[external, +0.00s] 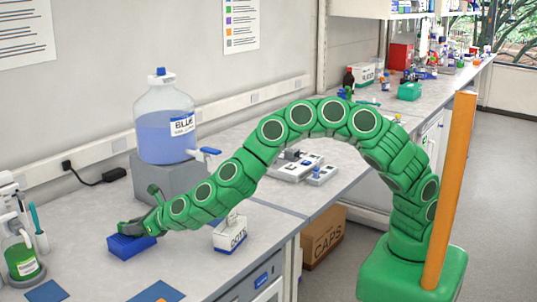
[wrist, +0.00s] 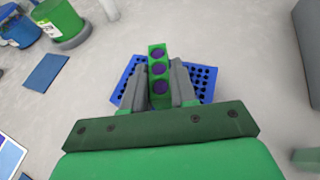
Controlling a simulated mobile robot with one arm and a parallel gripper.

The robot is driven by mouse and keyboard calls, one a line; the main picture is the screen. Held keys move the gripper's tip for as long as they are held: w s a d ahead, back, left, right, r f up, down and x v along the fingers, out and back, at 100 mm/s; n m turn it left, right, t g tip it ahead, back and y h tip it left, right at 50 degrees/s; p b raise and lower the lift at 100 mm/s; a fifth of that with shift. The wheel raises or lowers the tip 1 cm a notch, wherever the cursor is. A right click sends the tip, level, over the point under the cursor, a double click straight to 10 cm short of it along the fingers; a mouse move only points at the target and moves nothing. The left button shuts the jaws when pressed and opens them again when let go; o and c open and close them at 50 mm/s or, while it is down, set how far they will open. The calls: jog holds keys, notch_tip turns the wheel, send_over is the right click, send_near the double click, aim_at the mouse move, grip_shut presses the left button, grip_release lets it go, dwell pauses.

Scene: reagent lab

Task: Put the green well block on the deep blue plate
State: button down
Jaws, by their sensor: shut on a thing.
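The green well block (wrist: 158,51) shows in the wrist view as a narrow block with three dark round wells. My gripper (wrist: 158,82) is shut on it, with one grey finger along each side. The deep blue plate (wrist: 204,82), a thick block with rows of holes, lies beneath the green block and sticks out on both sides. In the external view the deep blue plate (external: 131,247) is on the bench at the left, with my gripper (external: 133,227) right over it. I cannot tell whether the green block touches the plate. The fingers hide part of both.
A blue-liquid carboy (external: 166,125) stands on a grey block behind my arm. Flat blue squares (external: 157,292) lie at the front; the bench between is clear.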

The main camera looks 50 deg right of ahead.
jog(key=shift+f, duration=0.2)
jog(key=c, duration=0.9)
grip_release()
jog(key=shift+s+d+r, duration=0.15)
jog(key=shift+s+r, duration=0.1)
jog(key=shift+r, duration=0.05)
jog(key=v, duration=1.1)
jog(key=shift+s, duration=0.15)
jog(key=shift+r, duration=0.1)
